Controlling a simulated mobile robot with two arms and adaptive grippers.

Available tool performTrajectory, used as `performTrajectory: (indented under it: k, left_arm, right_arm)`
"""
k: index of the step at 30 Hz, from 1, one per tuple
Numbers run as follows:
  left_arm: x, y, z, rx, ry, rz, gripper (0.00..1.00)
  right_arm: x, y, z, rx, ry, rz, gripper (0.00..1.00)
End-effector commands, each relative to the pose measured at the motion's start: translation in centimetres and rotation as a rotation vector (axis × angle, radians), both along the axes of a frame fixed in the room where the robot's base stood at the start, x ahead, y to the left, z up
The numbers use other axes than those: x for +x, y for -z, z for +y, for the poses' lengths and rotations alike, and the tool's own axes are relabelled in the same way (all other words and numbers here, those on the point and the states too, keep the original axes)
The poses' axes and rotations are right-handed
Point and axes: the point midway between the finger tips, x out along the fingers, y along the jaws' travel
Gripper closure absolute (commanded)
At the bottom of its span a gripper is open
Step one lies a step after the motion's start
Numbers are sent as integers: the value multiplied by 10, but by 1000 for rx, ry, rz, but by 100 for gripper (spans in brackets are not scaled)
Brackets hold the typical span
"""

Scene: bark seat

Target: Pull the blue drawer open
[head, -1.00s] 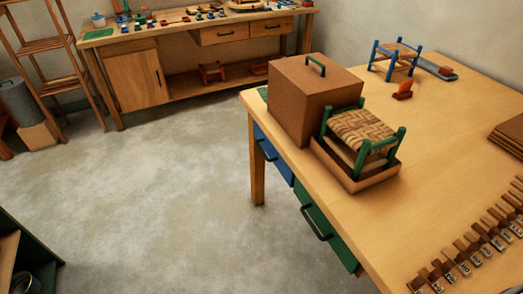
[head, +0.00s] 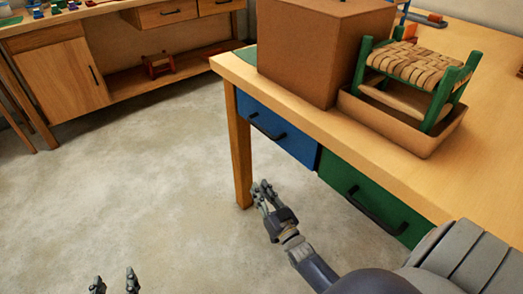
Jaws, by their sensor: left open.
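The blue drawer (head: 285,137) sits in the table's front under its left end, and its face looks flush, so it is closed. Its dark bar handle (head: 266,127) is in plain view. My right gripper (head: 261,184) is over the floor below and in front of the blue drawer, apart from the handle and empty. I cannot tell how far its fingers are parted. My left gripper (head: 114,277) shows only its fingertips at the bottom left edge. They are apart, with nothing between them, far from the drawer.
A green drawer (head: 370,195) with a dark handle is just right of the blue one. A table leg (head: 238,150) stands left of the blue drawer. On top are a brown box (head: 315,55) and a green stool (head: 425,72) in a tray (head: 400,130). The floor at left is clear.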

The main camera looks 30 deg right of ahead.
Motion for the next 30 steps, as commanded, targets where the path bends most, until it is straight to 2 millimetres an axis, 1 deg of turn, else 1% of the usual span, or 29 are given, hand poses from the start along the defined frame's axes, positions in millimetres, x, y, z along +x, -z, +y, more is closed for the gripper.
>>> performTrajectory:
  k: [1, 4, 6, 9, 12, 16, 20, 23, 30]
  left_arm:
    - [3, -7, -2, -17, 2, -67, 46]
    - [2, -47, -3, -46, 5, -183, 46]
    - [-2, -72, -3, -65, 6, -256, 46]
    - [-10, -103, -2, -87, 8, -340, 46]
    - [-18, -126, -1, -102, 9, -398, 46]
    - [-25, -142, 0, -113, 10, -437, 46]
    - [-26, -149, 0, -118, 11, -457, 46]
    - [-27, -153, 0, -124, 12, -476, 46]
    - [-31, -169, -1, -147, 17, -560, 46]
  right_arm:
    - [6, -3, -7, 4, 5, -91, 80]
    - [8, -36, -18, 13, 8, -255, 80]
    - [6, -57, -23, 14, 7, -357, 80]
    - [0, -82, -29, 15, 3, -477, 80]
    - [-7, -99, -33, 15, -2, -558, 80]
    - [-11, -113, -35, 13, -6, -613, 80]
    - [-5, -124, -36, 13, -7, -625, 80]
    - [6, -136, -37, 13, -7, -625, 80]
    - [40, -167, -41, 13, -6, -623, 80]
